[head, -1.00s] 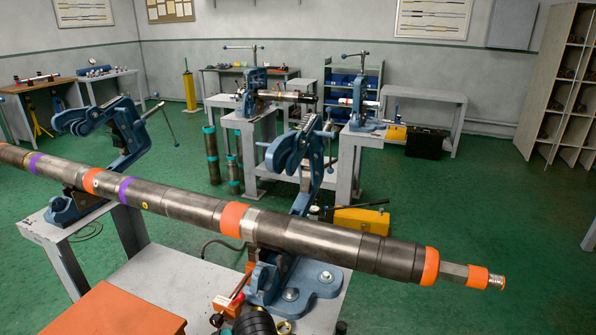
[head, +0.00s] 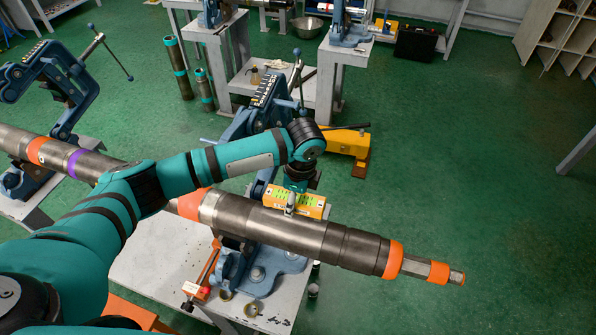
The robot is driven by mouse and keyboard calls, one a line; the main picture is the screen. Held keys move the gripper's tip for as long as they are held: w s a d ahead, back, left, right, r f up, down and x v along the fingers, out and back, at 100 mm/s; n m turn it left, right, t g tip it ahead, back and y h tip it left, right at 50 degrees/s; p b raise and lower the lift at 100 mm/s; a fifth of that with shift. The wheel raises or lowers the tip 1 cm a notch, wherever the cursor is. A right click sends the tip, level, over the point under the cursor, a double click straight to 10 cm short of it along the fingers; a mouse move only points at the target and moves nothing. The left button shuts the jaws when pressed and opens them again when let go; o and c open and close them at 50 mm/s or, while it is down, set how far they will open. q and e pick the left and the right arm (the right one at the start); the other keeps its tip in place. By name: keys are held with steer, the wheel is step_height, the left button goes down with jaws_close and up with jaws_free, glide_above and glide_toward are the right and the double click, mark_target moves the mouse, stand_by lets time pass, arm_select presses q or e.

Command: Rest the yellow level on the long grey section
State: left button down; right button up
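The long grey section (head: 270,220) is a pipe with orange and purple bands, lying across the view and held in the blue vises. The yellow level (head: 312,204), with green windows, is at the pipe's upper far edge, just right of an orange band. My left arm reaches in from the left over the pipe. My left gripper (head: 291,203) points down onto the level and appears shut on it; its fingertips are small and partly hidden. I cannot tell whether the level touches the pipe or hovers just above it. My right gripper is not in view.
A blue vise (head: 255,265) stands under the pipe on a pale bench (head: 150,265); its tilted upper part (head: 262,108) rises behind my forearm. Another blue vise (head: 45,75) is at left. Open floor lies at right.

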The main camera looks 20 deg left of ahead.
arm_select(q)
steer(key=shift+w+r, duration=0.2)
steer(key=shift+w, duration=0.2)
steer(key=shift+w+f, duration=0.1)
steer(key=shift+f, duration=0.05)
steer(key=shift+s+f+b, duration=0.3)
steer(key=shift+f+b, duration=0.5)
steer(key=shift+b, duration=0.25)
steer(key=b, duration=0.5)
glide_above(292, 222)
steer(key=f, duration=0.4)
steer(key=shift+w+d+f, duration=0.2)
steer(key=shift+d+f, duration=0.05)
steer(key=shift+d, duration=0.05)
steer(key=shift+f, duration=0.85)
steer(key=shift+p, duration=0.6)
steer(key=shift+s+p, duration=0.1)
steer(key=shift+p, duration=0.4)
